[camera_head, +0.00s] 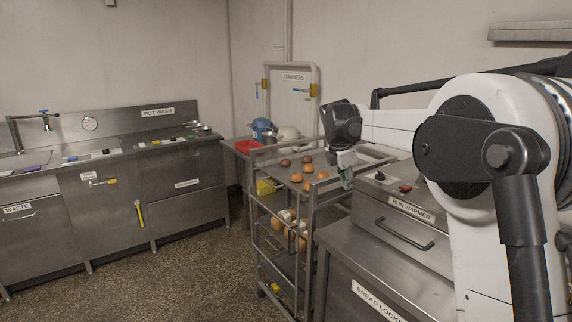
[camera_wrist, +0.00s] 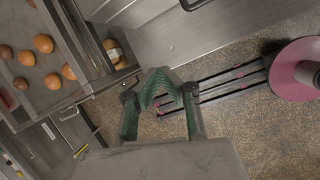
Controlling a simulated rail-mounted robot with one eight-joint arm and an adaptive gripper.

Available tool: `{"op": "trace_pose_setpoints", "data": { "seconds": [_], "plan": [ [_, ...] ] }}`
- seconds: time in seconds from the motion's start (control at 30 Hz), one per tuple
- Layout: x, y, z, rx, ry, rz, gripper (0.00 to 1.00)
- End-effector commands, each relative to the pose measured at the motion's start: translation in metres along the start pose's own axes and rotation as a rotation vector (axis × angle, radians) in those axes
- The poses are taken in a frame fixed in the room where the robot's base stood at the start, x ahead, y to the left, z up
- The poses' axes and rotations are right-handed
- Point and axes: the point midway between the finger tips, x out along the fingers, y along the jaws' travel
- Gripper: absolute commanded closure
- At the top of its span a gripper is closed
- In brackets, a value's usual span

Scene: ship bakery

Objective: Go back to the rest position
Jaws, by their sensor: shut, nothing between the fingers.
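My gripper (camera_head: 347,170) hangs at the end of my arm, beside the right edge of the rack and in front of the bun warmer. In the wrist view my gripper (camera_wrist: 157,80) shows its green fingers brought together at the tips, with nothing between them. Below the fingers in that view are the speckled floor and a steel face. The fingers appear apart from the rack, though the exact gap is hard to judge.
A wheeled steel rack (camera_head: 312,200) carries several buns (camera_head: 308,186) on its top tray. The bun warmer (camera_head: 405,222) stands close on the right, above the bread locker (camera_head: 375,300). A pot wash counter (camera_head: 180,150) lines the left wall. Open floor (camera_head: 180,275) lies between.

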Motion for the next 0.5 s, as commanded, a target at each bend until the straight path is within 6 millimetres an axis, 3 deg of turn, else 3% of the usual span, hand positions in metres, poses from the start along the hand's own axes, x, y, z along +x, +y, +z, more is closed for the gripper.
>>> {"op": "trace_pose_setpoints", "data": {
  "seconds": [0.2,0.5],
  "plan": [
    [-0.043,-0.051,-0.001,0.243,0.031,0.047,1.00],
    [-0.086,-0.128,-0.011,0.579,0.090,0.101,1.00]
  ]
}}
